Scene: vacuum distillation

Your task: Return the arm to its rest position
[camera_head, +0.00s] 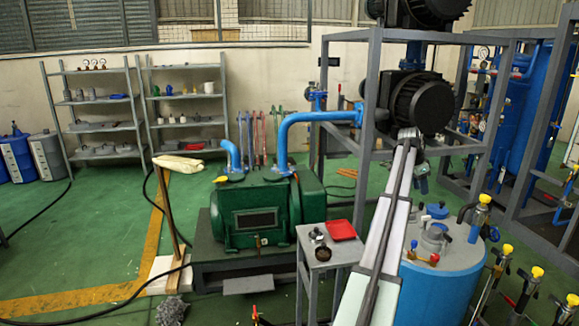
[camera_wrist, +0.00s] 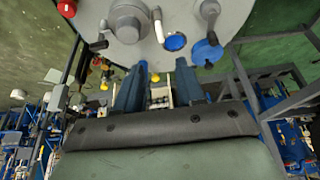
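My gripper (camera_wrist: 162,70) shows in the wrist view with its two dark blue fingers apart and nothing held between them. Beyond the fingertips is the grey lid (camera_wrist: 225,25) of a drum, with fittings and blue caps on it. The same kind of lid tops the blue drum (camera_head: 440,280) at the lower right of the head view. My pale arm runs up through the right half of the head view. The gripper's fingers cannot be made out clearly there.
A metal frame (camera_head: 365,150) with dark motors stands close around my arm. A small grey table (camera_head: 325,258) with a red tray (camera_head: 341,230) is left of it. A green pump (camera_head: 255,210) stands farther left. Valves with yellow caps (camera_head: 537,271) rise at right. Open floor lies at far left.

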